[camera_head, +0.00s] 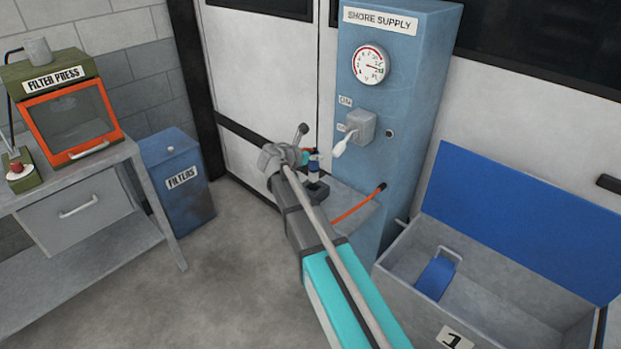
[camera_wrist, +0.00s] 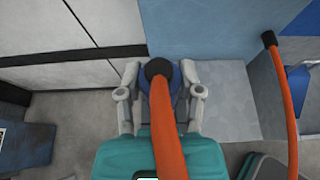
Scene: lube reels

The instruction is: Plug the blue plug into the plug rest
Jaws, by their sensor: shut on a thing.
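My gripper (camera_head: 306,157) is shut on the blue plug (camera_head: 314,168), in front of the shore supply cabinet. In the wrist view the plug (camera_wrist: 174,82) sits between the two grey fingers (camera_wrist: 160,92); its dark end and orange cable hide much of it. In the head view the plug points down above a small dark block (camera_head: 319,193) on the grey ledge, which looks like the plug rest. I cannot tell whether the plug touches it or sits in it. The block is hidden in the wrist view.
The blue shore supply cabinet (camera_head: 394,110) has a gauge (camera_head: 370,65) and a white-handled switch (camera_head: 360,125). An orange cable (camera_head: 357,206) runs from its side. The grey ledge (camera_wrist: 231,95) has bare room right of the plug. An open bin (camera_head: 480,290) stands at right.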

